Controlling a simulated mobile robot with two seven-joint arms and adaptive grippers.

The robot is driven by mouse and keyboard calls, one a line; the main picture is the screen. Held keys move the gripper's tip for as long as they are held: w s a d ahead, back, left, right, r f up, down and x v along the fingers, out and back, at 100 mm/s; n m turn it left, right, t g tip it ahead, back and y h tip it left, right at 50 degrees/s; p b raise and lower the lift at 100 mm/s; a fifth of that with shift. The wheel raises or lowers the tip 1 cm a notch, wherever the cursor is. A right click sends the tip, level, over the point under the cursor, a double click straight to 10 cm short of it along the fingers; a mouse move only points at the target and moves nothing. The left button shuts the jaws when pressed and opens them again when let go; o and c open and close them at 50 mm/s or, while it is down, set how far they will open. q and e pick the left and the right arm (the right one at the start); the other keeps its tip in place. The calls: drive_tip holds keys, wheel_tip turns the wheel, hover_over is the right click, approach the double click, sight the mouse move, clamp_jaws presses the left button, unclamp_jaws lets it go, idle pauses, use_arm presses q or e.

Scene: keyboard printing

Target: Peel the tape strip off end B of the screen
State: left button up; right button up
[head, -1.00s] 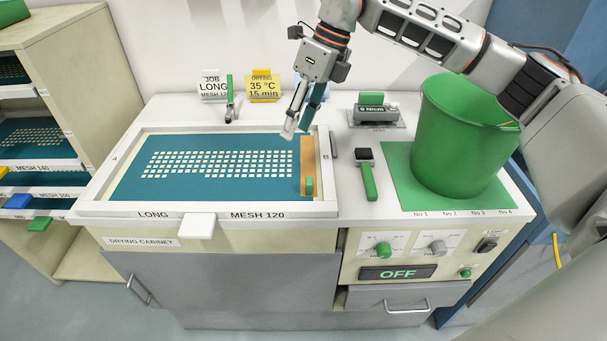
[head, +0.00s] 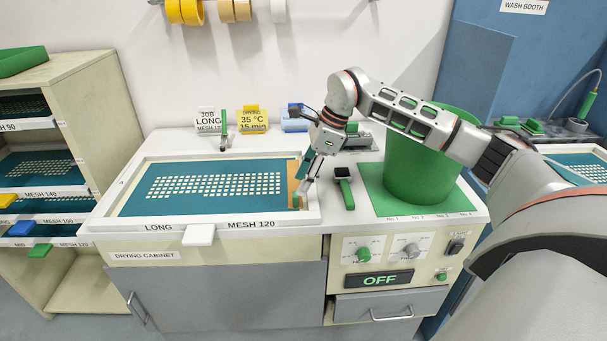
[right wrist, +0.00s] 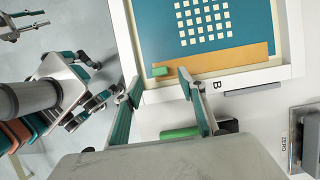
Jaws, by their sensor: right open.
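The screen (head: 137,202) lies on the cabinet top, with blue-green mesh and rows of pale key shapes. The orange-brown tape strip (right wrist: 232,58) lies along its end B; it also shows in the head view (head: 293,172). A small green tab (right wrist: 160,71) sits at the strip's near end. My right gripper (right wrist: 160,82) is open and pointed down at that end, its fingers to either side of the tab in the wrist view. I cannot tell whether they touch it. Another gripper, apparently my left (right wrist: 88,85), shows at the wrist view's left; its jaws are unclear.
A green-handled tool (head: 343,187) lies just right of the screen. A green bin (head: 415,170) stands on a green mat (head: 372,190) further right. A grey device (head: 358,141) is behind. A white tab (head: 198,235) sticks out at the front.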

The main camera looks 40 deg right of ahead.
sight(294, 201)
drive_tip(key=x, duration=0.4)
drive_tip(key=shift+x, duration=0.8)
